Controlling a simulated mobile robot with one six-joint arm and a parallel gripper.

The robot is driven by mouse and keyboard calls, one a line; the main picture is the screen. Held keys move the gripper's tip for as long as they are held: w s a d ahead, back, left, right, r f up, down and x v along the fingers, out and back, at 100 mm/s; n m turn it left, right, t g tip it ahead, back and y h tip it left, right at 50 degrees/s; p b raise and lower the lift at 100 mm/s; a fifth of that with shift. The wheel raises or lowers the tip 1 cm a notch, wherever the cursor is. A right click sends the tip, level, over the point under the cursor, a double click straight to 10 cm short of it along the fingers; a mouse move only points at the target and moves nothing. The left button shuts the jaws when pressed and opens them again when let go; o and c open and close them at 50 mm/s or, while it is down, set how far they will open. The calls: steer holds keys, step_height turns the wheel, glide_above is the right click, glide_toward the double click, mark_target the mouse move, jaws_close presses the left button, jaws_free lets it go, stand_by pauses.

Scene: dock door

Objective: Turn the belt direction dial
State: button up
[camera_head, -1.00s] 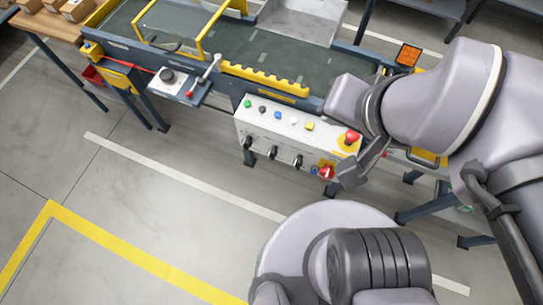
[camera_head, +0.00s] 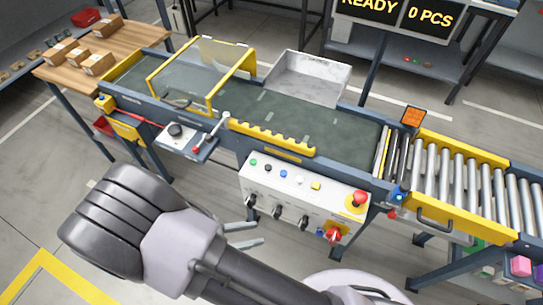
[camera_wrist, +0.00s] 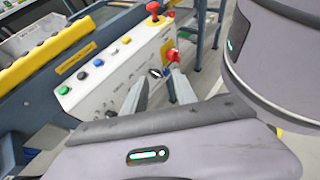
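The white control panel (camera_head: 290,215) hangs under the front of the conveyor. Its front face carries black knobs: a left one (camera_head: 251,201), a middle one (camera_head: 277,212) and a right one (camera_head: 303,222). A red rotary switch (camera_head: 333,235) sits at its lower right. I cannot read which is the belt direction dial. My gripper (camera_head: 250,236) is open and empty, in front of and below the panel's left part, apart from the knobs. In the wrist view my gripper's fingers (camera_wrist: 160,88) point at the panel, with a black knob (camera_wrist: 155,73) showing between them.
Buttons and a red mushroom button (camera_head: 358,198) line the panel's top. A smaller box with a black knob (camera_head: 176,130) and a red-handled lever (camera_head: 209,134) stand to the left. Rollers (camera_head: 460,180) run to the right. Open floor lies before the conveyor.

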steer(key=s+a+f+n+t+y, duration=0.15)
steer(key=s+f+n+t, duration=0.25)
steer(key=f+n+t, duration=0.6)
steer(key=n+t+y, duration=0.2)
steer(key=n+y, duration=0.1)
steer(key=n, duration=0.2)
glide_toward(275, 219)
steer(key=b+x, duration=0.3)
steer(key=x, duration=0.6)
steer(key=shift+w+f, duration=0.1)
steer(key=shift+f, duration=0.05)
steer(key=shift+c, duration=0.2)
jaws_close()
